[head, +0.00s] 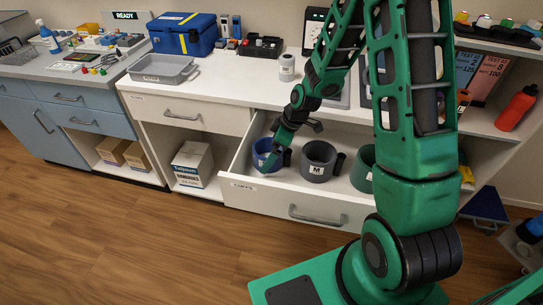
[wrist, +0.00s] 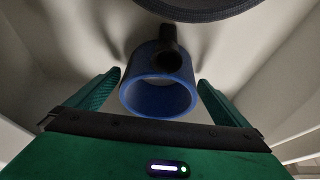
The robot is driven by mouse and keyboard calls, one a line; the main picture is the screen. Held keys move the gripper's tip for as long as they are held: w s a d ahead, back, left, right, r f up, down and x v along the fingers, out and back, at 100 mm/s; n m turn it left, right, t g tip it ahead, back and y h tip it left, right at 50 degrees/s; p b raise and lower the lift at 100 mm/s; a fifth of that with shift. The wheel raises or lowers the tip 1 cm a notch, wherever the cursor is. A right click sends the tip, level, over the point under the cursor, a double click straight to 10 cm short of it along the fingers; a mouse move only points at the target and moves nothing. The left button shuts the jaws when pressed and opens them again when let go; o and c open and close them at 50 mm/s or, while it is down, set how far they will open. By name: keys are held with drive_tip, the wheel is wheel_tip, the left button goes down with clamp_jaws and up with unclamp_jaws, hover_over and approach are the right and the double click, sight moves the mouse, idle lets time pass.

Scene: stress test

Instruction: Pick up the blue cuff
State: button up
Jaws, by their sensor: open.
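The blue cuff (head: 266,154) is a short open ring standing in the left part of the open drawer (head: 238,184). In the wrist view the blue cuff (wrist: 158,95) lies between and beyond the two green fingers, with a dark tube or tab on its far side. My gripper (head: 281,152) reaches down into the drawer at the cuff and hides part of it. In the wrist view my gripper (wrist: 160,92) is open, one finger on each side of the cuff, with visible gaps to both.
A grey cuff marked M (head: 318,165) stands right of the blue one, and a green cuff (head: 362,172) is further right, partly behind my arm. The drawer walls surround them. A small white jar (head: 286,66) and a grey tray (head: 163,68) are on the counter above.

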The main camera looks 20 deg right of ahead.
drive_tip(key=c, duration=1)
drive_tip(key=shift+r, duration=0.1)
